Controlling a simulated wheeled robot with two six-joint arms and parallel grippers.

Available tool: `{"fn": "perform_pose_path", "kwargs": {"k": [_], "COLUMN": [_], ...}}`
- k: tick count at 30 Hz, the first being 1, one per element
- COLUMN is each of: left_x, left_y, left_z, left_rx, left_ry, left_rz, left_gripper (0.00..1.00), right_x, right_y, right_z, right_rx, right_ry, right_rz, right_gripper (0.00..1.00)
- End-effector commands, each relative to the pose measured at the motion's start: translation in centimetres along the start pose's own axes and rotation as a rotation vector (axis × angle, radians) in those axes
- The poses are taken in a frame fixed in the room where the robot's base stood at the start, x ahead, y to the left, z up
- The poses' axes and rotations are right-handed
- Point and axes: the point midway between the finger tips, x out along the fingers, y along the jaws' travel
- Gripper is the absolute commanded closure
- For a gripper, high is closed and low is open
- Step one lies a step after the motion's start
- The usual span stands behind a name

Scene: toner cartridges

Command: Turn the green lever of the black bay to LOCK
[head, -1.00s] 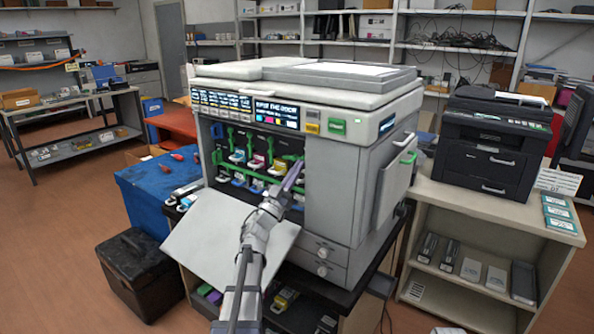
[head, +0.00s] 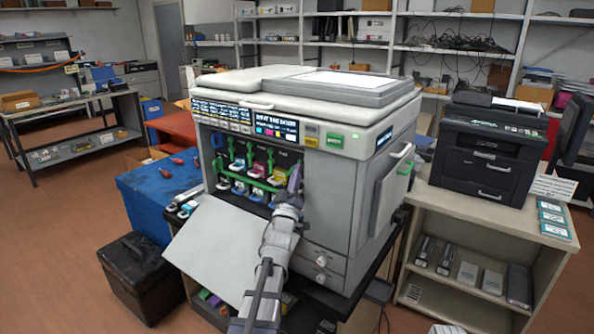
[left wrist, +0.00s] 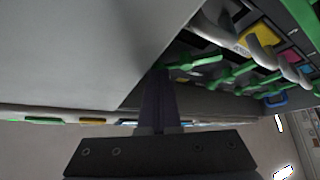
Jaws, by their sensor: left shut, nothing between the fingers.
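The printer (head: 335,190) stands with its front door (head: 215,250) folded down. Its open front holds a row of bays with green levers, a magenta cartridge (head: 259,169) and a yellow cartridge (head: 278,171). My left gripper (head: 294,178) is shut and empty at the right end of this row, hiding the rightmost bay in the head view. In the left wrist view, the shut fingers (left wrist: 160,95) are beside a green lever (left wrist: 196,63), next to the bay left of the yellow cartridge (left wrist: 260,34). I cannot tell whether they touch. LOCK markings are unreadable. My right gripper is out of view.
The grey printer side panel (left wrist: 80,50) lies close to the fingers in the left wrist view. A blue-covered table (head: 155,195) with red-handled tools stands left of the printer. A black printer (head: 490,155) sits on a shelf unit at right.

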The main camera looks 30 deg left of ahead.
Motion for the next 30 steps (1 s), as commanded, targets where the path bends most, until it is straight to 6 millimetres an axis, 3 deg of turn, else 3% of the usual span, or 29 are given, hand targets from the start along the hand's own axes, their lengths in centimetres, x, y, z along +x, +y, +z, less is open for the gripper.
{"fn": "perform_pose_path", "kwargs": {"k": [1, 14, 30], "left_x": [0.3, 1.2, 0.3], "left_y": [0.5, 0.6, 0.4], "left_z": [-0.5, -1.6, -1.4], "left_rx": [-0.039, -0.348, -0.372], "left_ry": [-0.001, -0.002, -0.001], "left_rz": [-0.025, -0.246, -0.263], "left_gripper": [1.00, 1.00, 1.00], "right_x": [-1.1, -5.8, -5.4], "right_y": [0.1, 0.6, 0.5], "right_z": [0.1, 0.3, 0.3], "right_rx": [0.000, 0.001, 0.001], "right_ry": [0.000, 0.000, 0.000], "right_rz": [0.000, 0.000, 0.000], "right_gripper": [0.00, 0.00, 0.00]}}
